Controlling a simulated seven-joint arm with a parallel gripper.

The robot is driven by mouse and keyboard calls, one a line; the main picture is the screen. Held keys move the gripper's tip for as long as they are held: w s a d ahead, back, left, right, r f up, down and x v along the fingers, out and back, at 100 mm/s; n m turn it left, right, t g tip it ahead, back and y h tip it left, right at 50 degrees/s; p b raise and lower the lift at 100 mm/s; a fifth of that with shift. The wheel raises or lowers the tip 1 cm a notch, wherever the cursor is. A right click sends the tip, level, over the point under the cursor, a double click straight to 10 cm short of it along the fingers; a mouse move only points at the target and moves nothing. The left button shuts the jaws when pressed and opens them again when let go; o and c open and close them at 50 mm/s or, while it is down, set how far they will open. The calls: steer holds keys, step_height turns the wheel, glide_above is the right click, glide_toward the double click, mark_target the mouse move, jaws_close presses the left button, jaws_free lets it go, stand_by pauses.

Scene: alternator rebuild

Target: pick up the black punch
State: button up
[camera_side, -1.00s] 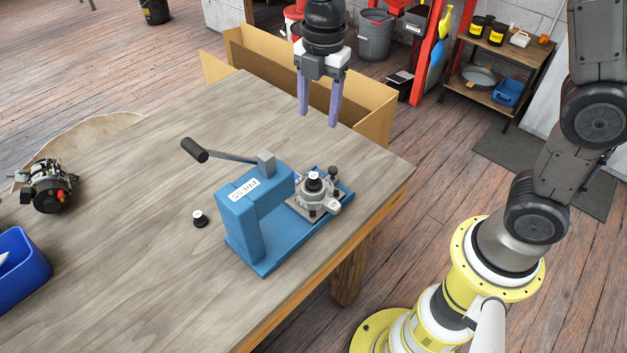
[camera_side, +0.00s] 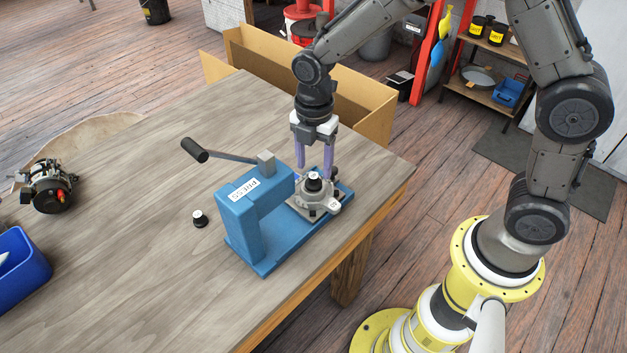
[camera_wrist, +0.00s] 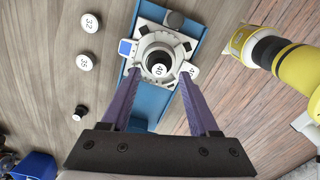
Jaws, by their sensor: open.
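A black punch with a white top marked 40 (camera_wrist: 158,66) stands upright in the grey round housing on the press base; it also shows in the side view (camera_side: 314,182). A second small black piece with a white top (camera_side: 200,219) stands on the table left of the press, and a similar one shows in the wrist view (camera_wrist: 80,113). My gripper (camera_side: 314,170) is open and empty, pointing down at the housing. In the wrist view its purple fingers (camera_wrist: 160,74) lie on either side of the marked 40 punch. Whether they touch it I cannot tell.
The blue press (camera_side: 245,215) with its lever (camera_side: 225,156) stands close beside my gripper. White-topped pieces marked 32 (camera_wrist: 90,23) and 35 (camera_wrist: 84,62) are on the table. A blue bin (camera_side: 22,268) and an alternator (camera_side: 48,187) are at the left. The table's far side is clear.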

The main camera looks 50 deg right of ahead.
mark_target(314, 180)
steer(key=shift+f, duration=1.45)
steer(key=shift+c, duration=0.3)
jaws_close()
